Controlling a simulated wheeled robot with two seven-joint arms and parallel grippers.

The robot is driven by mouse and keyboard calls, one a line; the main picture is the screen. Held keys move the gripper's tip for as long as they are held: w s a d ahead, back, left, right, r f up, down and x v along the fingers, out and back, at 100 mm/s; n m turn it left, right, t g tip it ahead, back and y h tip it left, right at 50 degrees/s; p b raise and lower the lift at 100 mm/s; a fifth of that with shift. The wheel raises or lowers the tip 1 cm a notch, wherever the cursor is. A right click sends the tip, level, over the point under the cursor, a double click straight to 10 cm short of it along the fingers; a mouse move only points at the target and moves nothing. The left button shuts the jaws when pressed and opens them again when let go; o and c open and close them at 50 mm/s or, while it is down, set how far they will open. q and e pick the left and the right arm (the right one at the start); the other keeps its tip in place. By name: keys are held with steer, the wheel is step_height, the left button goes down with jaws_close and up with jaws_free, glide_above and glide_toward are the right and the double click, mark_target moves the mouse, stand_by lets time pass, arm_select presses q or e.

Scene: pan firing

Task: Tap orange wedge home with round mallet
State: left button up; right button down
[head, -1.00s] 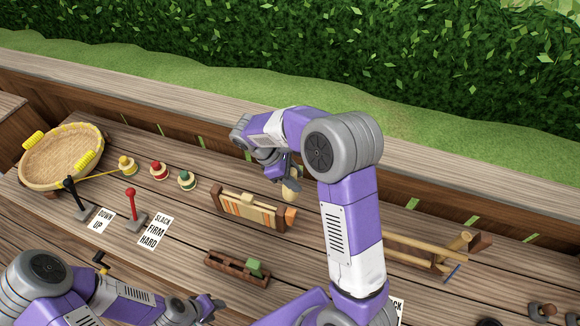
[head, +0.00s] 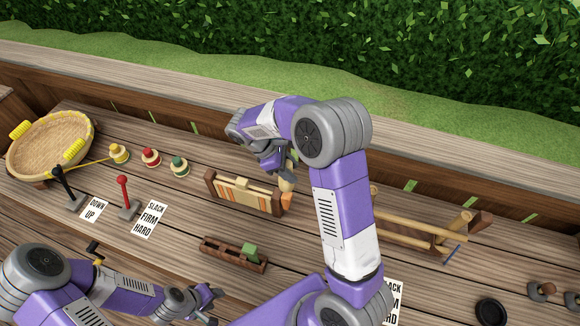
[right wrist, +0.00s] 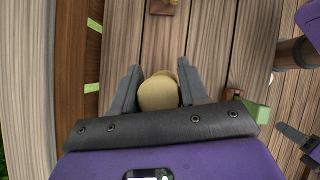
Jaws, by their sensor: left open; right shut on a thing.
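The orange wedge (head: 287,200) sits at the right end of a wooden press frame (head: 212,187) holding upright cream and orange slats. My right gripper (head: 284,172) is shut on the round mallet (head: 287,185). The pale mallet head shows just above the wedge; I cannot tell whether they touch. In the right wrist view the mallet's rounded pale end (right wrist: 158,93) lies between the two fingers, and the wedge cannot be made out. My left gripper (head: 214,298) is open and empty at the lower middle, in front of the brown rack.
A brown rack (head: 222,252) holds a green wedge (head: 250,251). A basket (head: 45,148), several coloured knobs (head: 151,157) and two levers (head: 124,190) stand left. A wooden log stand (head: 420,238) is behind my right arm. The deck right of the press is partly hidden by that arm.

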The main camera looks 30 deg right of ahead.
steer(key=shift+r, duration=0.1)
stand_by(0.4)
steer(key=shift+f, duration=0.2)
step_height(320, 180, down, 7)
steer(key=b, duration=0.4)
steer(key=shift+r, duration=0.1)
steer(key=shift+r+p, duration=0.3)
steer(key=shift+r, duration=0.2)
steer(key=shift+r+p, duration=1.35)
steer(key=shift+r, duration=0.2)
